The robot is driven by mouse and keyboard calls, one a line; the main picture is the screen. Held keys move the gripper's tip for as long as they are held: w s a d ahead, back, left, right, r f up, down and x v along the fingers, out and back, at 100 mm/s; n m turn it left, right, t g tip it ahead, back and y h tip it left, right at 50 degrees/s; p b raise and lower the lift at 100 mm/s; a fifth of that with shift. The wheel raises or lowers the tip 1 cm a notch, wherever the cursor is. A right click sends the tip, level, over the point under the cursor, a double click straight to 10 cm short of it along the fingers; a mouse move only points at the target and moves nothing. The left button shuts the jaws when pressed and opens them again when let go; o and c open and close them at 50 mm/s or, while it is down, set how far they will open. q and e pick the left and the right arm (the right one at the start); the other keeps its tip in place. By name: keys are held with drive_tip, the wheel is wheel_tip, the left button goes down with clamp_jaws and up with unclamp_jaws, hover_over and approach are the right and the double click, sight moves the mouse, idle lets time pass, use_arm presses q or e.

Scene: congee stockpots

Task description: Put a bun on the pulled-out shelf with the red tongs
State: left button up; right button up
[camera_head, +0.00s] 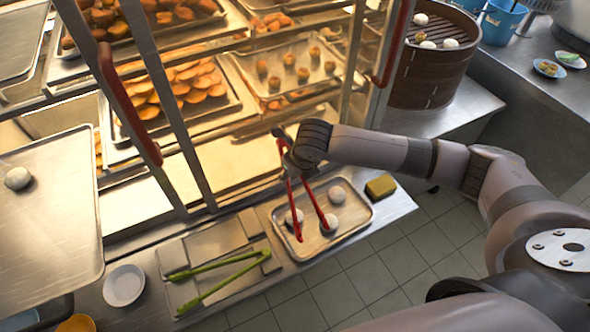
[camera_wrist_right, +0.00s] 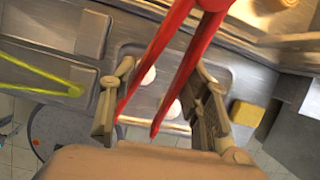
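The red tongs (camera_head: 316,204) stand upright over a small metal tray (camera_head: 357,221) on the counter, arms spread, tips down. My right gripper (camera_head: 290,155) holds them near the top; in the wrist view its fingers (camera_wrist_right: 160,105) flank the red arms. Three white buns sit on the tray: a left bun (camera_head: 293,217), a front bun (camera_head: 329,224) by the right tip, and a back bun (camera_head: 337,194). I cannot tell whether the tips touch a bun. At the far left a large metal shelf (camera_head: 60,235) sticks out, with one white bun (camera_head: 18,178) on it. My left gripper is not in view.
Green tongs (camera_head: 220,277) lie on the counter left of the small tray, with a white bowl (camera_head: 123,285) beyond them. A yellow sponge (camera_head: 380,187) lies right of the tray. The glass cabinet's frame with red handles (camera_head: 395,45) rises behind. A bamboo steamer (camera_head: 425,78) stands back right.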

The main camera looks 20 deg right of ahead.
drive_tip(key=shift+w+d+f+n+y, duration=0.1)
drive_tip(key=shift+w+d+n+y, duration=0.3)
drive_tip(key=shift+n, duration=0.35)
drive_tip(key=shift+w+d+f+n+y, duration=0.15)
drive_tip(key=shift+w+d+n, duration=0.1)
drive_tip(key=shift+d+n, duration=0.4)
drive_tip(key=shift+w+d+f+n+y, duration=0.1)
drive_tip(key=shift+w+d+n+y, duration=0.2)
drive_tip(key=shift+n, duration=0.6)
drive_tip(key=shift+f, duration=0.1)
drive_tip(key=shift+f+b, duration=2.4)
drive_tip(key=shift+f, duration=0.2)
drive_tip(key=shift+o, duration=0.3)
